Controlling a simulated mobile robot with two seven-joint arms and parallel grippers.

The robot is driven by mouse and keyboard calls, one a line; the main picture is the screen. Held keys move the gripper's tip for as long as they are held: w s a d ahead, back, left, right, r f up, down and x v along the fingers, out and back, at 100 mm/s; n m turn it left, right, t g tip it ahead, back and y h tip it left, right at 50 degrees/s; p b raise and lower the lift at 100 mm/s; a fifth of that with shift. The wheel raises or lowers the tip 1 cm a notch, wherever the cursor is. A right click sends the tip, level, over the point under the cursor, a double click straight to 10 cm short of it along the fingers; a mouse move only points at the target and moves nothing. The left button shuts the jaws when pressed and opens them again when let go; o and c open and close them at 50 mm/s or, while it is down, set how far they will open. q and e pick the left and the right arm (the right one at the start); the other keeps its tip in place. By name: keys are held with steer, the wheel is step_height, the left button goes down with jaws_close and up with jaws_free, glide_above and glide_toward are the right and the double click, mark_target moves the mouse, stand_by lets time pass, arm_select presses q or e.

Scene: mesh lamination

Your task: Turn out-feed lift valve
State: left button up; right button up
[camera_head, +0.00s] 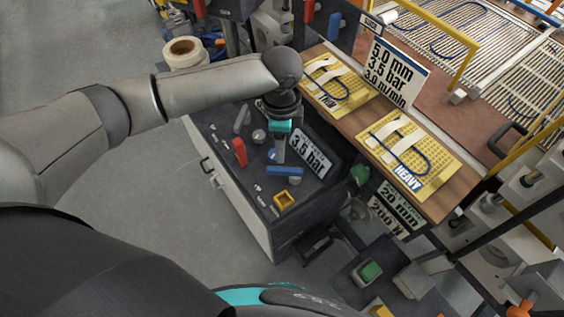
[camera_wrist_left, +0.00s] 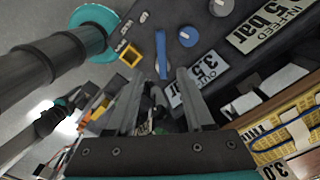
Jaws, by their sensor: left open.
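The dark control cabinet (camera_head: 225,160) carries several levers and knobs. A blue bar-shaped handle (camera_head: 285,170) lies on its top beside a "3.5 bar" sign (camera_head: 310,153). I cannot read a label that names the out-feed lift valve. A blue round knob (camera_wrist_left: 187,36) sits beside the handle. My right gripper is not in view.
A red block (camera_head: 239,151), a grey knob (camera_head: 259,136) and a yellow square frame (camera_head: 283,199) stand close around the gripper. A wooden bench (camera_head: 432,208) with yellow sample boards is on the right. Open floor (camera_head: 150,190) lies left of the cabinet.

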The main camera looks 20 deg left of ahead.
mark_target(282, 169)
arm_select(q)
step_height(282, 169, down, 10)
steer(key=shift+w+r+b, duration=0.15)
steer(key=shift+r+b, duration=0.05)
steer(key=shift+b, duration=0.2)
steer(key=shift+f, duration=0.45)
steer(key=c, duration=0.8)
jaws_close()
